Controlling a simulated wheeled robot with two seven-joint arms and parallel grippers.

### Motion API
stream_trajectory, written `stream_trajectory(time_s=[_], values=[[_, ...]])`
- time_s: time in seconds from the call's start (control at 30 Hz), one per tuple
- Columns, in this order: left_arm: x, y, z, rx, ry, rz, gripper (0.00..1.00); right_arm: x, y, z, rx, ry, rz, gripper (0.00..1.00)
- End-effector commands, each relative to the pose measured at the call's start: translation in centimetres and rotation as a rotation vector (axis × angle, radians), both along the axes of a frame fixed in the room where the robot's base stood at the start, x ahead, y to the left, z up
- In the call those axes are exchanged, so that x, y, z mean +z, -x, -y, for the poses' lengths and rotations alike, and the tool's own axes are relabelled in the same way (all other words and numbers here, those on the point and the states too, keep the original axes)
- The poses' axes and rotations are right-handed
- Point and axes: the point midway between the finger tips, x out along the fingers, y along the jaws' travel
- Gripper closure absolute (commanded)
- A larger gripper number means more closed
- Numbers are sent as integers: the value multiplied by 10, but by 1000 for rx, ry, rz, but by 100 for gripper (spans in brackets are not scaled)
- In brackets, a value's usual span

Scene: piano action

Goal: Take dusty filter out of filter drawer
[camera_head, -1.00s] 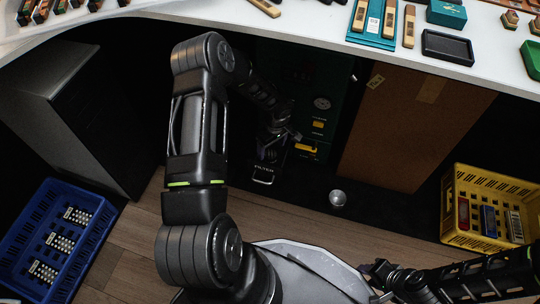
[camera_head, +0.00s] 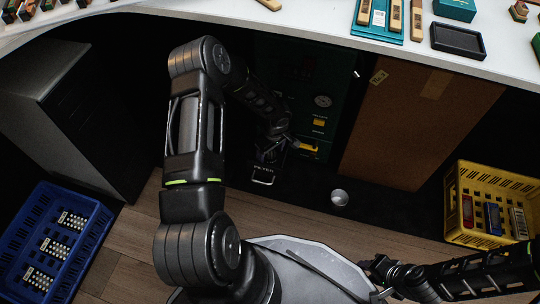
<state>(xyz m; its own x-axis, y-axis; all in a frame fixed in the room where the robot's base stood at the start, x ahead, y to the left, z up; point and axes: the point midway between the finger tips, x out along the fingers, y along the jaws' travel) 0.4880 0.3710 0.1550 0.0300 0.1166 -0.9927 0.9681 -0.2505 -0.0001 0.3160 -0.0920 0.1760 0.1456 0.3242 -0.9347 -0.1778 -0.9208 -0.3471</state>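A dark drawer front (camera_head: 263,173) with a white label that seems to read FILTER and a pale handle sits low on the dark green machine (camera_head: 322,83) under the table. My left arm reaches down to it, and my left gripper (camera_head: 270,152) is just above the drawer front. It is small and dark there, so I cannot tell whether its fingers are open or shut or whether they touch anything. I cannot make out the dusty filter. My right gripper (camera_head: 376,272) is low at the right, far from the drawer, its fingers too dark to judge.
A yellow crate (camera_head: 454,205) with several coloured blocks stands at the right, and a blue crate (camera_head: 88,235) at the left. A round metal knob or cup (camera_head: 340,197) is on the dark floor. A brown panel (camera_head: 415,130) stands right of the machine. The white tabletop (camera_head: 300,22) overhangs above.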

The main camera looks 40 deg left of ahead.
Motion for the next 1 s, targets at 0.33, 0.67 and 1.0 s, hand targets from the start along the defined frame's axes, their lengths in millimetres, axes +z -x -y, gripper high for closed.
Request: stream_trajectory(time_s=[0.33, 0.67, 1.0], values=[[0, 0, 0, 0, 0, 0, 60, 0, 0, 0, 0, 0, 0, 64], [0, 0, 0, 0, 0, 0, 87, 0, 0, 0, 0, 0, 0, 64], [1, 0, 0, 0, 0, 0, 92, 0, 0, 0, 0, 0, 0, 64]])
